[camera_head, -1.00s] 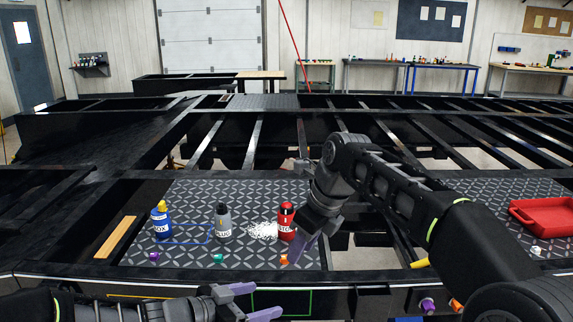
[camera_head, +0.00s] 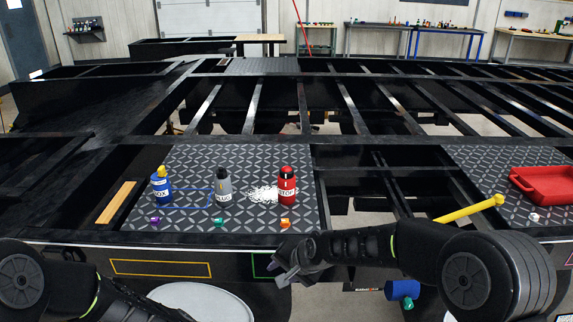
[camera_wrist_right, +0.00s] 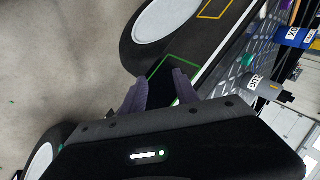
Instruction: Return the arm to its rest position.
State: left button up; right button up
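My right arm (camera_head: 355,247) reaches in from the right, low along the front edge of the trailer frame. Its gripper (camera_head: 287,277) hangs at the front edge, below and in front of the red bottle (camera_head: 287,187), touching none of the bottles. In the right wrist view the purple-grey fingers (camera_wrist_right: 160,88) stand apart, with nothing between them except a view of the green outline beyond. My left arm (camera_head: 100,298) lies low at the bottom left; its gripper is out of the frame.
A blue bottle (camera_head: 161,188) and a grey bottle (camera_head: 223,187) stand on the patterned plate (camera_head: 190,163), with white bits (camera_head: 262,193) beside the red bottle. A red tray (camera_head: 545,186) is at right. A yellow bar (camera_head: 470,209) lies near my right arm. Open gaps lie between the beams.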

jog(key=s+d+f+n+g, duration=0.1)
jog(key=s+d+f+n, duration=0.25)
jog(key=s+f, duration=0.75)
pick_arm(q)
jog(key=s+d+f+g, duration=0.1)
jog(key=s+d+f, duration=0.2)
jog(key=s+f, duration=0.3)
jog(key=s+d+f+g, duration=0.2)
jog(key=s+f, duration=0.5)
jog(key=s, duration=0.4)
jog(key=shift+s+d+h, duration=0.3)
jog(key=shift+s+d, duration=0.1)
jog(key=shift+d, duration=0.05)
pick_arm(e)
jog(key=s+d+f+g, duration=0.2)
jog(key=s+f, duration=0.5)
jog(key=s, duration=0.4)
jog(key=s+d+f+g, duration=0.2)
jog(key=s+f, duration=0.5)
jog(key=s, duration=0.4)
jog(key=shift+s+d, duration=0.15)
jog(key=shift+d, duration=0.4)
pick_arm(q)
jog(key=shift+f, duration=0.1)
pick_arm(e)
jog(key=shift+n, duration=0.25)
